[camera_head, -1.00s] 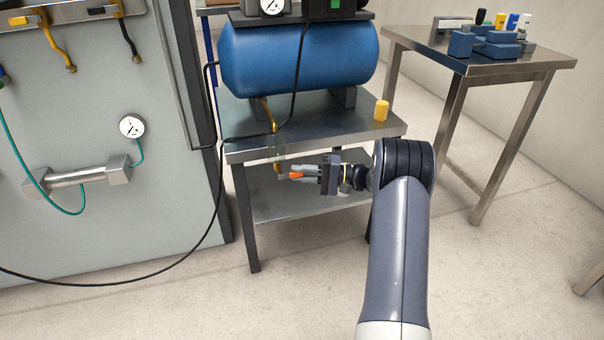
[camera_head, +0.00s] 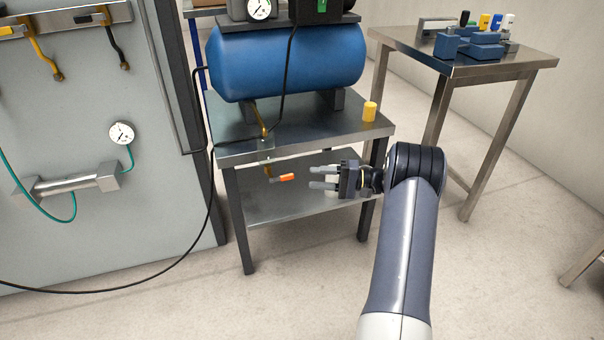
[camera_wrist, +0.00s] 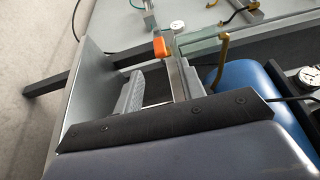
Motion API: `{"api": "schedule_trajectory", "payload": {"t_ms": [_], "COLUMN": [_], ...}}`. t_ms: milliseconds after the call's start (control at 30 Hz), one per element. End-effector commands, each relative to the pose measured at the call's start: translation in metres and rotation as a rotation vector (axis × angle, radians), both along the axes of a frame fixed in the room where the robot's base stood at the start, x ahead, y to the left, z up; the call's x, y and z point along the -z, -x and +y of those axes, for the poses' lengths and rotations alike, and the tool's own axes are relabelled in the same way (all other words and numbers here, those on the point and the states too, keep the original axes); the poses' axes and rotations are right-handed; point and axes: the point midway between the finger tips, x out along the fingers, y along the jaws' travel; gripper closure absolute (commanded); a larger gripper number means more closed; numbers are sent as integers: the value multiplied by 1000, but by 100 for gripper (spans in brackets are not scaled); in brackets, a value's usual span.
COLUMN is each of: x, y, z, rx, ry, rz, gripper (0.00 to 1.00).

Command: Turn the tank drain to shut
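The blue tank (camera_head: 285,62) lies on the upper top of a steel stand. Its yellow drain pipe (camera_head: 261,118) comes down at the stand's front edge. Below that edge is the drain valve with an orange-tipped handle (camera_head: 286,177), which points right, roughly level. The orange tip also shows in the wrist view (camera_wrist: 159,47), beyond the fingers. My gripper (camera_head: 313,178) is to the right of the handle, apart from it. Its two fingers are spread, with nothing between them. In the wrist view, a gap shows between the fingers (camera_wrist: 158,88).
The stand's top (camera_head: 345,128) overhangs a lower shelf (camera_head: 300,205) near my gripper. A yellow cylinder (camera_head: 369,111) stands on the top. A black hose (camera_head: 205,225) hangs left of the stand. A grey panel (camera_head: 80,120) is at left, a steel table (camera_head: 480,66) at right.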

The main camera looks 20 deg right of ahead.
Motion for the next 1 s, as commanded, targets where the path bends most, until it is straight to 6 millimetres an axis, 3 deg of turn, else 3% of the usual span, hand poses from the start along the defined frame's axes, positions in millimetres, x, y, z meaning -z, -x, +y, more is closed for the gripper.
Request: {"api": "schedule_trajectory", "payload": {"t_ms": [100, 267, 1000], "x": [-1, 0, 1], "y": [7, 11, 10], "z": [-17, -27, -23], "rx": [1, 0, -2], "ry": [1, 0, 0], "rz": [0, 0, 0], "gripper": [62, 62, 62]}}
